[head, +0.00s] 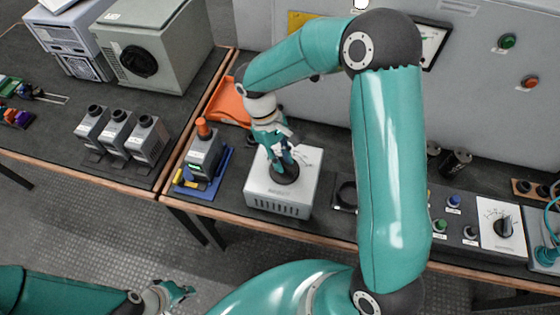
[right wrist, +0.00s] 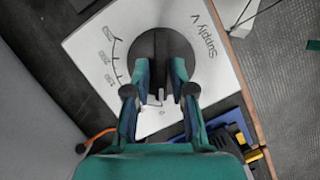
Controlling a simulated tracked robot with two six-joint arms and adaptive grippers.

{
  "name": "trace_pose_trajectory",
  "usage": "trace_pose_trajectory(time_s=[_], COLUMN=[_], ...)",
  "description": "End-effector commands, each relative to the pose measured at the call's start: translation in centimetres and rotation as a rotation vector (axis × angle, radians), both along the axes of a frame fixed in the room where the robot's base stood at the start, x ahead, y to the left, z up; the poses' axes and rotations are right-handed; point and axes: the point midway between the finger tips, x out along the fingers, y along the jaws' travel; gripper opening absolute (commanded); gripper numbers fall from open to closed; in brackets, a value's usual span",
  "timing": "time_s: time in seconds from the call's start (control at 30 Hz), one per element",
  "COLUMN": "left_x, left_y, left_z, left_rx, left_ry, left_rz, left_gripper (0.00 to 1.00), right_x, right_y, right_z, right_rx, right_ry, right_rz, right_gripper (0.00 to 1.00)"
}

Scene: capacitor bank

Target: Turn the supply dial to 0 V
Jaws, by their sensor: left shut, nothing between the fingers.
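The supply dial (head: 285,175) is a round black knob on top of a white box (head: 276,206). In the right wrist view the dial (right wrist: 150,45) sits on a white face (right wrist: 90,45) marked "Supply V", with a numbered scale arc. Its white pointer mark (right wrist: 161,95) lies close to the 0 on the scale. My right gripper (head: 284,158) is at the dial from above, and in the right wrist view its fingers (right wrist: 161,74) stand on either side of the knob's middle. I cannot tell if they press on it. My left gripper (head: 182,291) is shut and empty, low over the floor.
A blue tray with a grey device (head: 204,152) stands left of the supply box. An orange tray (head: 229,101) lies behind. Several grey units stand on the left bench. Another panel with a black knob (head: 503,226) and buttons is at the right. A grey cabinet stands behind the bench.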

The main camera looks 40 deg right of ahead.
Motion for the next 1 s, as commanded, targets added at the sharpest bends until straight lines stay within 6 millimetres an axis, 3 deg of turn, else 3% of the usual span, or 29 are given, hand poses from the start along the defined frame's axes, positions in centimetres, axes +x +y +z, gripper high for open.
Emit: trace_pose_trajectory(time_s=[0.47,0.67,1.0], left_x=[0.0,0.0,0.0], left_y=[0.0,0.0,0.0], left_z=[0.0,0.0,0.0], left_rx=[0.000,0.000,0.000], left_ry=[0.000,0.000,0.000], left_rz=[0.000,0.000,0.000], left_gripper=[0.00,0.00,0.00], right_x=[-0.1,1.0,3.5], right_y=[0.1,0.3,0.8], right_z=[0.4,3.0,9.0], right_rx=[-0.001,0.000,-0.001], right_ry=[0.010,0.006,0.006], right_rz=[-0.003,-0.003,-0.001], right_gripper=[0.39,0.39,0.39])
